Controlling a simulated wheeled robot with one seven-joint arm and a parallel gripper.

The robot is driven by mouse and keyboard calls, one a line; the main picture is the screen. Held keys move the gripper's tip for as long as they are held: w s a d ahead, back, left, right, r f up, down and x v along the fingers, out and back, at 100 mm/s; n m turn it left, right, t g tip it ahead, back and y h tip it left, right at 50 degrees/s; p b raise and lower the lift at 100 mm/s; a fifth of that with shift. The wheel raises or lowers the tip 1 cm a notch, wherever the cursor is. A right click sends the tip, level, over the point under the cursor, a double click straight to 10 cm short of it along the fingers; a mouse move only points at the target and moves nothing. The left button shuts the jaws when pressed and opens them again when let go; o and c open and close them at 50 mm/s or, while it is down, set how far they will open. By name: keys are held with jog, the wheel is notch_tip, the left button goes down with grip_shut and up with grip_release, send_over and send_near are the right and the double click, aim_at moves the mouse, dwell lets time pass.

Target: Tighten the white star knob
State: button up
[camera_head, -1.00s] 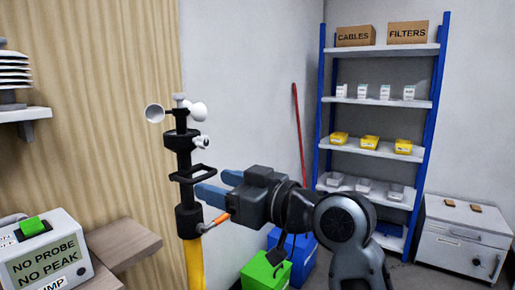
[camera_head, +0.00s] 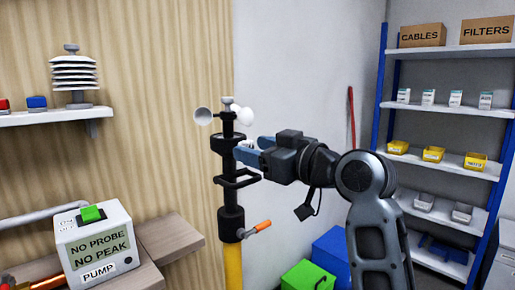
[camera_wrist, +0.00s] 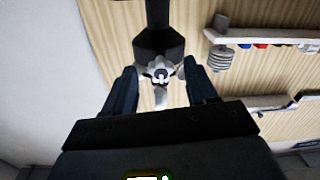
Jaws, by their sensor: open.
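The white star knob (camera_wrist: 161,73) shows in the wrist view on the black collar (camera_wrist: 158,43) of the mast. It lies between the two fingers of my gripper (camera_wrist: 160,70), with a visible gap on each side. In the head view my gripper (camera_head: 250,149) is open at the black upper part of the mast (camera_head: 229,175), at the collar's height, and its fingers largely hide the knob. Contact with the knob cannot be told. The mast stands upright on a yellow pole (camera_head: 233,265), with white cups (camera_head: 203,116) at its top.
Below my gripper, a black loop bracket (camera_head: 240,179) and an orange-handled lever (camera_head: 257,228) stick out from the mast. A pump box (camera_head: 95,245) stands on the bench at left. Green (camera_head: 308,276) and blue (camera_head: 333,255) bins are on the floor. A shelf rack (camera_head: 440,105) stands at right.

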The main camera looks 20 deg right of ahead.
jog(key=shift+w+a, duration=0.1)
jog(key=c, duration=1.1)
jog(key=shift+o, duration=0.2)
